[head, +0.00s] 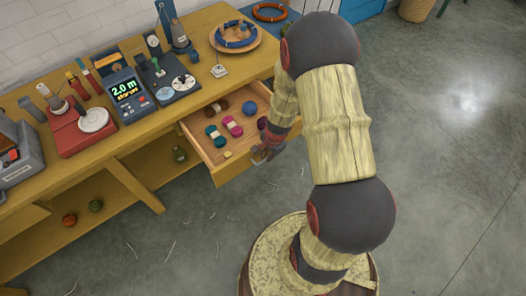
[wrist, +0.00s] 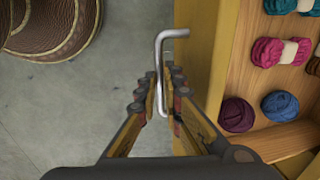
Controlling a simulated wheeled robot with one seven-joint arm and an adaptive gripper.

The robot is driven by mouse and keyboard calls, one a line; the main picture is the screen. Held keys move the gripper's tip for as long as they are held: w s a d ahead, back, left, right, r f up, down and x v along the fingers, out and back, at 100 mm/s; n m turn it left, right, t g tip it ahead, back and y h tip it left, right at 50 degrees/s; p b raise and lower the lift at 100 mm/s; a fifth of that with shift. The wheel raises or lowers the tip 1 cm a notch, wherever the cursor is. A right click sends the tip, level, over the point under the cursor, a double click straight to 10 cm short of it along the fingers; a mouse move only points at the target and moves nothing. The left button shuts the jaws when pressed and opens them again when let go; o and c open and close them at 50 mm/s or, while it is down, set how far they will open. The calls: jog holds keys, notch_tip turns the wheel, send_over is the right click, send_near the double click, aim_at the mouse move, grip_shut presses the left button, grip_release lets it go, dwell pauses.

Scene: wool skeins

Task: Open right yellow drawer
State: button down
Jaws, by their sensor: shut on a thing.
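The right yellow drawer (head: 236,171) stands pulled out from the yellow workbench in the head view, with its inside showing. In the wrist view its yellow front (wrist: 212,50) runs beside my gripper (wrist: 164,108). A bent silver handle (wrist: 159,62) passes between the fingers, which are shut on it. In the head view my gripper (head: 268,151) is at the drawer front, partly hidden by my arm. Inside the drawer lie a teal skein (head: 215,136), a pink skein (head: 233,126), a brown skein (head: 217,108) and a blue ball (head: 249,108).
The yellow workbench (head: 150,125) carries a meter with a lit display (head: 126,88), a red device (head: 85,130) and a wooden plate (head: 236,41). Balls lie on the shelf below. A woven basket (head: 416,9) stands far back. The grey floor (head: 450,150) on the right is clear.

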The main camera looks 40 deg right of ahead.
jog(key=shift+s, duration=0.4)
jog(key=c, duration=2.2)
grip_release()
jog(key=shift+r, duration=0.1)
notch_tip(320, 180, up, 12)
jog(key=s, duration=0.2)
jog(key=shift+s+f, duration=0.15)
jog(key=shift+f, duration=0.05)
jog(key=shift+d, duration=0.1)
